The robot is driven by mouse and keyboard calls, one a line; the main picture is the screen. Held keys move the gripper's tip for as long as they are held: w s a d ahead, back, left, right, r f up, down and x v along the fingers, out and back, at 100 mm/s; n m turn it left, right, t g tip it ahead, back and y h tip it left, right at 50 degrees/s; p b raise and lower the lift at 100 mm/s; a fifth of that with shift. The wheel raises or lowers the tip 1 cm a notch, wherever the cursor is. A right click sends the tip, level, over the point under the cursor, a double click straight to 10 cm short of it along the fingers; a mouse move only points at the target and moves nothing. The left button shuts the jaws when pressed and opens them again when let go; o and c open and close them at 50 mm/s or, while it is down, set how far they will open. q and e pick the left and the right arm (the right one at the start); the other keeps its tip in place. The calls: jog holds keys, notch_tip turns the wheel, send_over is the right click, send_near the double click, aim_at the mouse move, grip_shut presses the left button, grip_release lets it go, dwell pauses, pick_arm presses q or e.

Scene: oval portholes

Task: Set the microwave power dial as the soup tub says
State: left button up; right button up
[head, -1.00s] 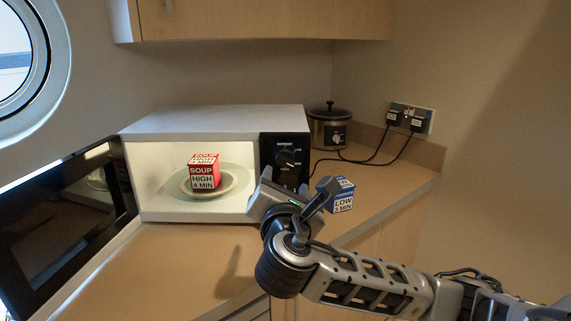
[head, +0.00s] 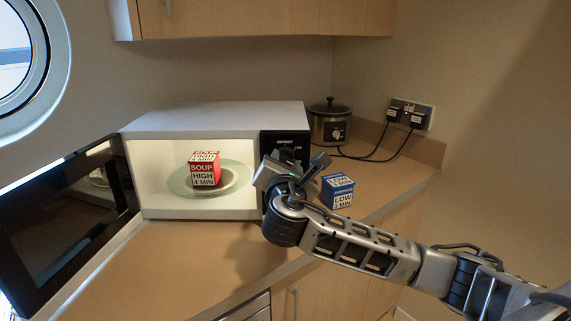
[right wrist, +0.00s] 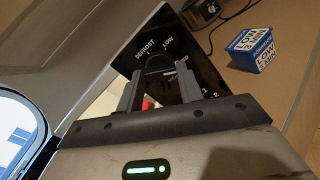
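The red soup tub (head: 205,172), labelled "SOUP HIGH 4 MIN", sits on a plate inside the lit microwave (head: 215,123), whose door (head: 75,222) stands open at the left. My right gripper (head: 292,168) is in front of the black control panel (head: 284,138) and hides most of it in the head view. In the right wrist view the gripper (right wrist: 158,78) is open, with its fingers apart and the dark power dial (right wrist: 160,62) between or just beyond their tips. I cannot tell whether they touch it. "DEFROST" and "LOW" show beside the dial; its pointer is unclear. My left gripper is not in view.
Cupboards (head: 250,18) hang above. The front counter is clear.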

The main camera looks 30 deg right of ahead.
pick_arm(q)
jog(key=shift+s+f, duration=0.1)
pick_arm(e)
jog(key=shift+f+m, duration=0.1)
jog(key=shift+m, duration=0.2)
jog(key=m+b, duration=0.1)
jog(key=m, duration=0.4)
jog(key=shift+f, duration=0.1)
jog(key=shift+m, duration=1.1)
jog(key=shift+m+b, duration=0.45)
jog(key=shift+m, duration=0.65)
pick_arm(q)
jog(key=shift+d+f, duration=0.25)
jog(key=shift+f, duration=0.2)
pick_arm(e)
jog(key=shift+m, duration=0.9)
jog(key=o, duration=1)
